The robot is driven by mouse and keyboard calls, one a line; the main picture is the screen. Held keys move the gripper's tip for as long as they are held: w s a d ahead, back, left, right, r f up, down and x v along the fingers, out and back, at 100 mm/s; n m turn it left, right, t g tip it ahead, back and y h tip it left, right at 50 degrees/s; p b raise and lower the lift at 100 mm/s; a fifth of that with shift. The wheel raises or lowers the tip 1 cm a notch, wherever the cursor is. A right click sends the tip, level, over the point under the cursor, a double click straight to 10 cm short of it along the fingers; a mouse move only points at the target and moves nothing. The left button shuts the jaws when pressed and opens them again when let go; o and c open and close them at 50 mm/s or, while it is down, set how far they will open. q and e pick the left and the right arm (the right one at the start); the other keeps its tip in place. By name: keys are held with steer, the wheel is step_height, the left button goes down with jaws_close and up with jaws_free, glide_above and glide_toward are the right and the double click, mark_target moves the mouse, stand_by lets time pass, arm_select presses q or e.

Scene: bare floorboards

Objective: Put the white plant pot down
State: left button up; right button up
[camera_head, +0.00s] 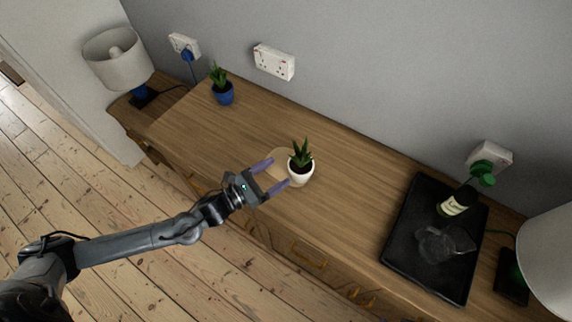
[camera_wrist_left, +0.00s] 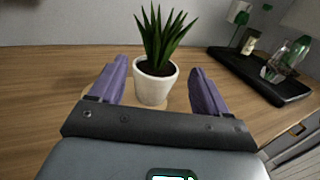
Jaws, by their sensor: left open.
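The white plant pot (camera_head: 300,175) holds a spiky green plant and stands upright on a round pale wooden mat (camera_head: 279,158) on the wooden dresser top. It also shows in the left wrist view (camera_wrist_left: 153,87), just beyond and between the purple fingers. My left gripper (camera_head: 275,174) is open, with one finger on each side of the pot's near side. In the left wrist view a gap shows between the pot and each finger (camera_wrist_left: 157,85). The mat is partly hidden by the pot and gripper. My right gripper is not in view.
A black tray (camera_head: 400,262) with a bottle (camera_head: 455,204) and a clear object (camera_head: 440,245) lies to the right. A blue pot (camera_head: 223,94) with a plant stands at the back left. Lamps stand at both ends. The wall runs behind; wood between pot and tray is clear.

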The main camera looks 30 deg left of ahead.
arm_select(q)
steer(key=s+d+n+y, duration=0.1)
steer(key=n, duration=0.3)
steer(key=s+d+f+n+g+y, duration=0.1)
steer(key=n+y, duration=0.1)
steer(key=n, duration=0.3)
steer(key=s+f+n+y, duration=0.1)
steer(key=n, duration=0.3)
steer(key=shift+s+d+n+g, duration=0.25)
steer(key=shift+d+n+g, duration=0.05)
steer(key=shift+d+g, duration=0.1)
steer(key=s+n+g, duration=0.1)
steer(key=n, duration=0.2)
steer(key=s+n+g+y, duration=0.1)
steer(key=n, duration=0.2)
steer(key=s+f+n+y, duration=0.1)
steer(key=n, duration=0.1)
steer(key=shift+s+d+n+g, duration=0.25)
steer(key=shift+n+g, duration=0.15)
steer(key=s+a+n+g+y, duration=0.2)
steer(key=s+n+g, duration=0.5)
steer(key=s+n, duration=0.7)
steer(key=a+n, duration=0.1)
steer(key=n, duration=0.2)
steer(key=shift+s+a+f+g, duration=0.2)
steer(key=shift+s+g, duration=0.05)
steer(key=shift+g, duration=0.05)
